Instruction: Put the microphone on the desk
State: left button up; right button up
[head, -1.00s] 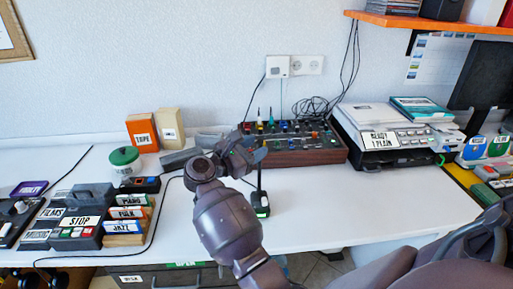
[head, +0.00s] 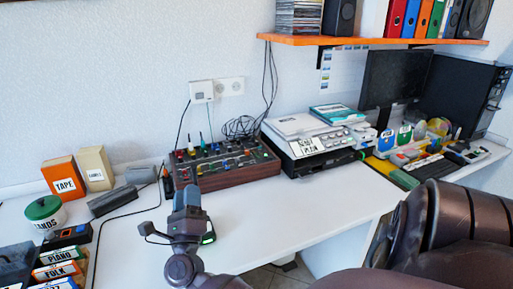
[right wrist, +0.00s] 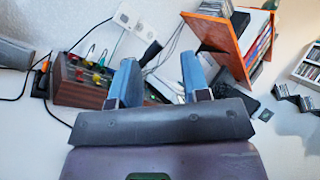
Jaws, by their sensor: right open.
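My right gripper (head: 187,197) is open and empty above the white desk (head: 290,212), in front of the mixer. In the right wrist view its two blue fingers (right wrist: 160,78) stand apart with nothing between them. I cannot make out a microphone with certainty. A slim dark upright thing with an orange mark (head: 168,182) stands just left of the mixer, partly behind my gripper; I cannot tell what it is. A small black piece with a green light (head: 208,238) shows beside my right wrist. My left gripper is not in view.
The mixer (head: 225,166) and a printer (head: 318,146) stand along the wall. An orange shelf (head: 385,41) with binders hangs above the right side. Tape boxes (head: 65,178), a green-lidded tin (head: 45,212) and labelled cases (head: 60,272) stand left. The desk front centre is clear.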

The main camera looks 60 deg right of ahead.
jog(key=s+a+f+m+g+y, duration=0.2)
jog(key=s+f+m+y, duration=0.7)
jog(key=m, duration=0.8)
jog(key=s+a+f+m+g+y, duration=0.3)
jog(key=s+a+f+m+y, duration=0.2)
jog(key=s+f+m+y, duration=0.5)
jog(key=s+f+m, duration=0.6)
jog(key=s+m, duration=0.1)
jog(key=shift+a+f+m+g, duration=0.2)
jog(key=shift+m+g, duration=0.1)
jog(key=shift+m, duration=0.1)
